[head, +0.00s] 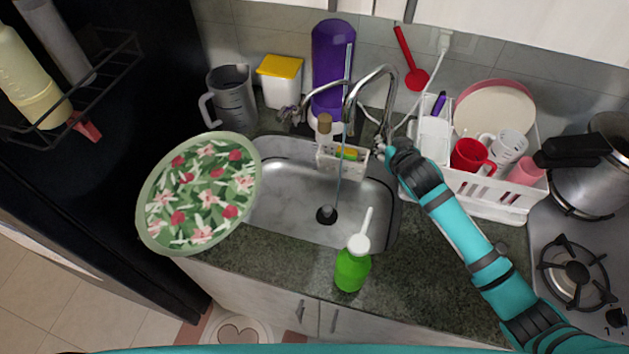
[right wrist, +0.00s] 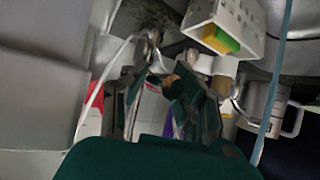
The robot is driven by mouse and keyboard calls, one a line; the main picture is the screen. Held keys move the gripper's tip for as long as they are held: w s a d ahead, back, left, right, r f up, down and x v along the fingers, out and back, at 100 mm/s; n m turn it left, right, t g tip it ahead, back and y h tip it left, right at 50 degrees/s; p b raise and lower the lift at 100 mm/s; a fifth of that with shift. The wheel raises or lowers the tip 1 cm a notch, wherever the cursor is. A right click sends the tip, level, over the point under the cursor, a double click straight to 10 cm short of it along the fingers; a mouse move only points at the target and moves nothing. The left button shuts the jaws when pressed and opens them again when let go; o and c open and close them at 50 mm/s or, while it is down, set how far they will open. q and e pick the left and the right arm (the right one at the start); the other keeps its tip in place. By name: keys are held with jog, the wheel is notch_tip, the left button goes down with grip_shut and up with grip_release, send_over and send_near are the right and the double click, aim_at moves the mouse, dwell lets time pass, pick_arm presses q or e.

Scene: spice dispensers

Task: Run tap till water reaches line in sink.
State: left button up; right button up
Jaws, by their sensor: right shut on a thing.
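The steel sink (head: 295,195) has a dark drain (head: 326,214) in its floor. I see no clear standing water and cannot make out a line. The curved tap (head: 388,85) rises behind the sink. A thin pale-blue stream (head: 339,185), looking like water, runs down to near the drain; it also shows in the right wrist view (right wrist: 275,85). My right gripper (head: 388,149) is at the tap's base, shut on the tap handle (right wrist: 152,42); the fingers partly hide the handle in both views. My left gripper is not in view.
A floral tray (head: 195,192) covers the sink's left side. A green soap bottle (head: 352,268) stands on the front counter. A white caddy (head: 332,156) sits at the sink's back edge. A dish rack (head: 480,192) and the stove (head: 577,262) are right; a grey jug (head: 234,98) is back left.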

jog(key=shift+w+a+r+p, duration=0.1)
jog(key=shift+w+r+p, duration=0.1)
jog(key=shift+r, duration=0.25)
jog(key=shift+w+a+r+p, duration=0.1)
jog(key=shift+r+p, duration=0.1)
jog(key=shift+r, duration=0.4)
jog(key=shift+o, duration=0.2)
jog(key=shift+w+d+r+p, duration=0.1)
jog(key=shift+w+r+p, duration=0.35)
jog(key=shift+r+p, duration=0.4)
jog(key=shift+s+f, duration=0.1)
jog(key=shift+f, duration=0.05)
dwell(5.8)
